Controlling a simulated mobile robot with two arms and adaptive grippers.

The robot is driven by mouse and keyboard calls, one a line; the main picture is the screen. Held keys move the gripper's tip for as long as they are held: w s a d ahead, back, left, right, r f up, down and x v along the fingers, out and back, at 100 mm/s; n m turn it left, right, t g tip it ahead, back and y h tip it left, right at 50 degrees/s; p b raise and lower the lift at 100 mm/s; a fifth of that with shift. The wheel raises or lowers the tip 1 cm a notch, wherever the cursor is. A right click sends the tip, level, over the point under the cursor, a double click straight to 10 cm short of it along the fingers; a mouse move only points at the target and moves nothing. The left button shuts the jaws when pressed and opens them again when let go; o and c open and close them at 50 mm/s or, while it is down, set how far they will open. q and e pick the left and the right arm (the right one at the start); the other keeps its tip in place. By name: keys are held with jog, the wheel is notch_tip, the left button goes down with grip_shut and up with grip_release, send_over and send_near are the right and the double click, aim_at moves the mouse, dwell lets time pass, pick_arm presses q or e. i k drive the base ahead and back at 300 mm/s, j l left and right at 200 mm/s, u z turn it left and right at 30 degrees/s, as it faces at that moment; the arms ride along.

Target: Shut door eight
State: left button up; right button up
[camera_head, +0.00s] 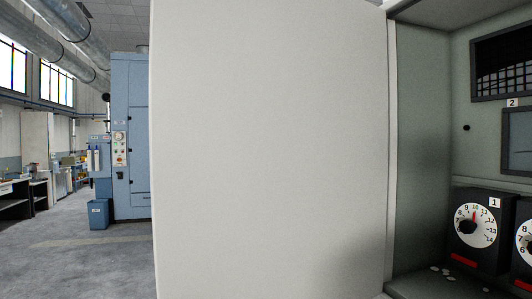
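A large plain off-white door panel (270,150) stands open and fills the middle of the head view. Its right edge is at the side of a grey-green cabinet (422,140). The cabinet's inside shows to the right of the panel. No number is visible on the panel, so I cannot tell whether it is door eight. Neither of my grippers is in view.
Inside the cabinet are a dial box marked 1 (478,230), part of a second dial box (524,240) and a dark mesh window (503,65). Left are a blue machine (130,165), a blue bin (98,214) and open grey floor (75,260).

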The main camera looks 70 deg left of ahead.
aim_at(268, 119)
jog(key=k+j, duration=0.2)
jog(key=j, duration=0.2)
jog(key=k+j, duration=0.2)
jog(key=j, duration=0.2)
jog(key=k+j, duration=0.2)
jog(key=j, duration=0.2)
jog(key=k+j, duration=0.25)
jog(key=j, duration=0.15)
jog(key=k+j+z, duration=0.1)
jog(key=j, duration=0.25)
jog(key=k, duration=0.1)
